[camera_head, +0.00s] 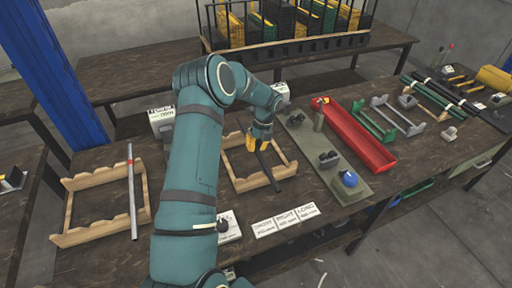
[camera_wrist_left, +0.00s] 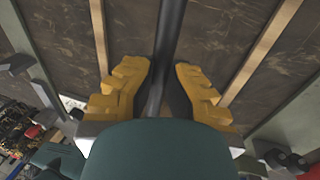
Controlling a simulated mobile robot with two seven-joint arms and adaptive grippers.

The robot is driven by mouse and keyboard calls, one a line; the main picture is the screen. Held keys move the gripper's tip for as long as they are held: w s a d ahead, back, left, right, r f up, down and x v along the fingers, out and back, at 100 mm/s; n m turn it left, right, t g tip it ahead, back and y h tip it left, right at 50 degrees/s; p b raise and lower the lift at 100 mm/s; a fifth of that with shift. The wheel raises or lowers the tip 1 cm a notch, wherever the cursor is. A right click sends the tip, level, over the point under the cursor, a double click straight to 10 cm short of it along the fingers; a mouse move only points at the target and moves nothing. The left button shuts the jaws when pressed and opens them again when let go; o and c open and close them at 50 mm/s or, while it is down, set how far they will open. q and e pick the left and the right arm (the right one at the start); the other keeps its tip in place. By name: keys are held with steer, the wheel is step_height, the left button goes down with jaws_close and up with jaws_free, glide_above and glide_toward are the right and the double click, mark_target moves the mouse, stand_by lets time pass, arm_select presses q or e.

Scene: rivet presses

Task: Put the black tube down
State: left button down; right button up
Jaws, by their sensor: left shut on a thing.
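My left gripper (camera_head: 257,146) is over the middle wooden rack (camera_head: 252,184) in the head view. It is shut on the black tube (camera_head: 270,174), which slopes toward the rack's front rail. Whether the tube touches the rack or is just above it, I cannot tell. In the left wrist view, the tube (camera_wrist_left: 169,35) runs between the yellow fingers of the gripper (camera_wrist_left: 163,78), with the rack's wooden rails (camera_wrist_left: 260,48) on both sides. The gripper hides the tube's far part in the head view. My right gripper is not in view.
A second wooden rack (camera_head: 70,212) on the left bears a silver tube (camera_head: 132,195). On the right are a grey board (camera_head: 310,150), a red tray (camera_head: 358,138), and green and grey holders. White label cards (camera_head: 286,219) lie at the front edge. Several tubes lie far right.

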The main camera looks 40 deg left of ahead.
arm_select(q)
steer(key=shift+f, duration=0.1)
steer(key=c, duration=1.1)
jaws_free()
steer(key=shift+c, duration=0.2)
steer(key=p+v, duration=0.2)
steer(key=v, duration=1)
steer(key=shift+s, duration=0.1)
